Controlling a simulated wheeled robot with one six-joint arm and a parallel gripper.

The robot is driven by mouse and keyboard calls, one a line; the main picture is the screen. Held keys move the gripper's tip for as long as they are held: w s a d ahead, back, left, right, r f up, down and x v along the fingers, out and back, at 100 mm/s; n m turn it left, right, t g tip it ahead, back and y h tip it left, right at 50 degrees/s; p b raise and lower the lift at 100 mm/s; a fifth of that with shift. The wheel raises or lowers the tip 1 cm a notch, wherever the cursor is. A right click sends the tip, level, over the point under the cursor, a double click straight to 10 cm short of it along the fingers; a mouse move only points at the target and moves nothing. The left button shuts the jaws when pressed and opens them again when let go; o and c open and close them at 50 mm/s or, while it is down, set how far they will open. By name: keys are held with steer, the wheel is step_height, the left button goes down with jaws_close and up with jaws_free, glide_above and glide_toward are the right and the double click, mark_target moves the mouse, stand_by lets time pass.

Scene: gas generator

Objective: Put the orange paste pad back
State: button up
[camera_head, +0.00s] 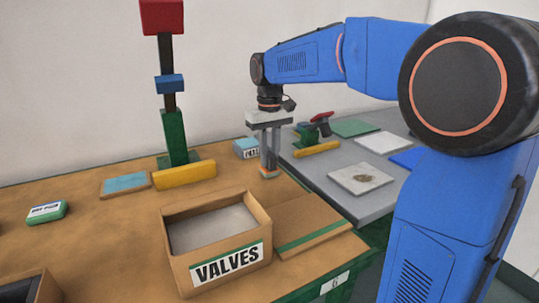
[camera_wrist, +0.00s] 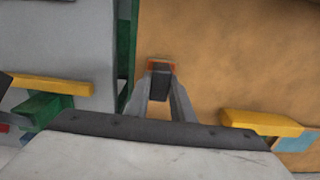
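My gripper (camera_head: 268,168) points straight down over the wooden table, near its edge with the grey bench. Its two fingers are close together at the tips. A small orange piece, which looks like the orange paste pad (camera_wrist: 161,64), is at the fingertips, with a dark block between the fingers in the wrist view. The fingers appear shut on it. Its orange edge also shows low at the tips in the head view. I cannot tell whether it touches the table.
An open cardboard VALVES box (camera_head: 227,262) stands in front of my gripper. Left are a yellow bar (camera_head: 184,174), a blue-topped tray (camera_head: 124,184) and a green post (camera_head: 174,137). A small blue labelled box (camera_head: 246,149) is close by. The grey bench (camera_head: 335,200) holds several flat pads.

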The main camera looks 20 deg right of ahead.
mark_target(270, 154)
steer(key=o, duration=0.4)
steer(key=shift+r, duration=0.1)
step_height(270, 154, up, 12)
stand_by(0.5)
steer(key=shift+s, duration=0.1)
